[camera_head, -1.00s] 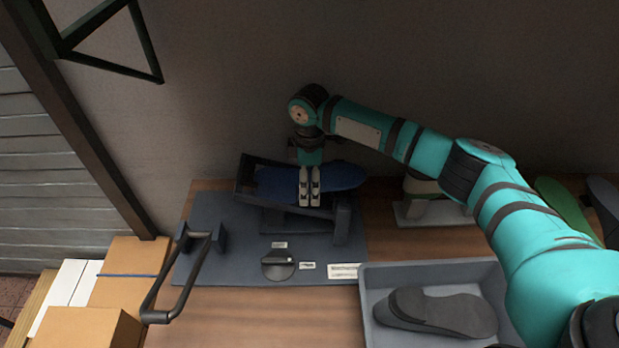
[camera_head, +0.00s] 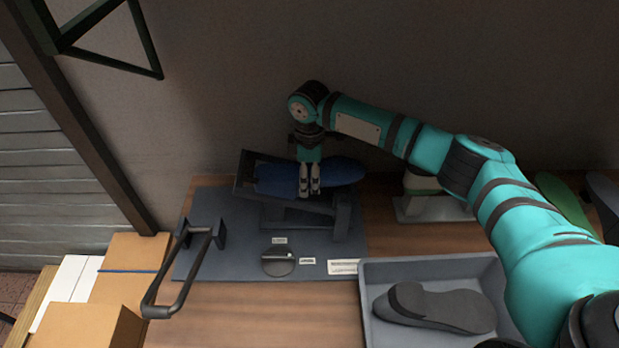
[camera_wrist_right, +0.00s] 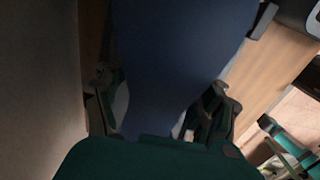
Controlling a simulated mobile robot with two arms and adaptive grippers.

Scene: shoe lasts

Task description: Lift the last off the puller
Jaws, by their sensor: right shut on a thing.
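The blue shoe last (camera_head: 342,171) lies across the top of the dark puller (camera_head: 343,218), its long axis running left to right. My right gripper (camera_head: 309,193) comes down from above and is shut on the last around its middle. In the right wrist view the last (camera_wrist_right: 180,60) fills the space between the two fingers. Whether the last touches the puller's frame is hard to tell; its underside is hidden. The puller's lever handle (camera_head: 181,290) sticks out to the front left. My left gripper is out of view.
A grey tray (camera_head: 430,268) with a dark grey last (camera_head: 435,308) stands at the front right. A green last (camera_head: 565,205) stands farther right. Cardboard boxes (camera_head: 130,265) stand at the left. A wall rises close behind the puller.

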